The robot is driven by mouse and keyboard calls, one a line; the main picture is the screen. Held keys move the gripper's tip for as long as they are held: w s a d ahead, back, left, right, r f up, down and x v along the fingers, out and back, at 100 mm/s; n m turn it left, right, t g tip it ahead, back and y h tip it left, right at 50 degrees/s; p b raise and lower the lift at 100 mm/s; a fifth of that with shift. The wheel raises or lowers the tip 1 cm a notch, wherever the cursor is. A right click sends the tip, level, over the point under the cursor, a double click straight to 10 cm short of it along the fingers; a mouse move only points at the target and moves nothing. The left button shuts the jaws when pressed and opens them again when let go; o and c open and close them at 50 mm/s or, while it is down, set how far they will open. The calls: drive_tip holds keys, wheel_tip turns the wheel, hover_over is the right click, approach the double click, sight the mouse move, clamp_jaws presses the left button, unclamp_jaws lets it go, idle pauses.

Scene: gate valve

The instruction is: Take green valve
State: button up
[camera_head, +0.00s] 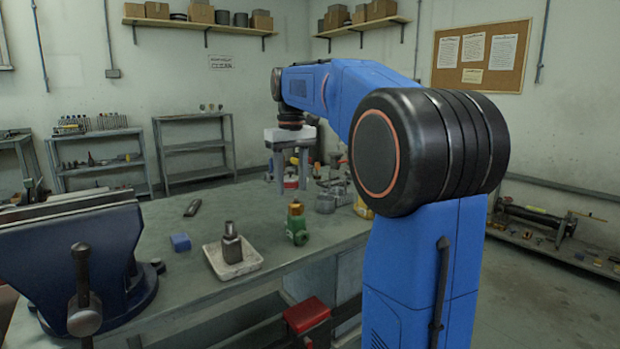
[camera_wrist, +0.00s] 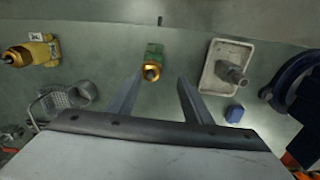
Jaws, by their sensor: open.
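The green valve (camera_head: 297,224) stands on the workbench in the head view, with a brass-coloured top. In the wrist view the green valve (camera_wrist: 153,62) shows its green body and brass end, beyond my fingertips and a little left of the middle between them. My gripper (camera_head: 290,188) is open and empty, its fingers pointing down above the bench, behind the valve in the head view.
A pale tray (camera_head: 232,262) holds a grey metal valve (camera_head: 231,243) left of the green valve. A blue block (camera_head: 180,242) and a large blue vise (camera_head: 85,255) are further left. A yellow valve (camera_wrist: 32,50) and grey fittings (camera_wrist: 66,98) lie on the other side.

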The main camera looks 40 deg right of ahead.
sight(296, 202)
drive_tip(key=shift+w+d, duration=0.2)
drive_tip(key=shift+d, duration=0.3)
drive_tip(key=shift+w+d, duration=0.2)
drive_tip(key=shift+d, duration=0.25)
drive_tip(key=shift+f, duration=3.3)
drive_tip(key=c, duration=1.1)
drive_tip(key=shift+o, duration=0.2)
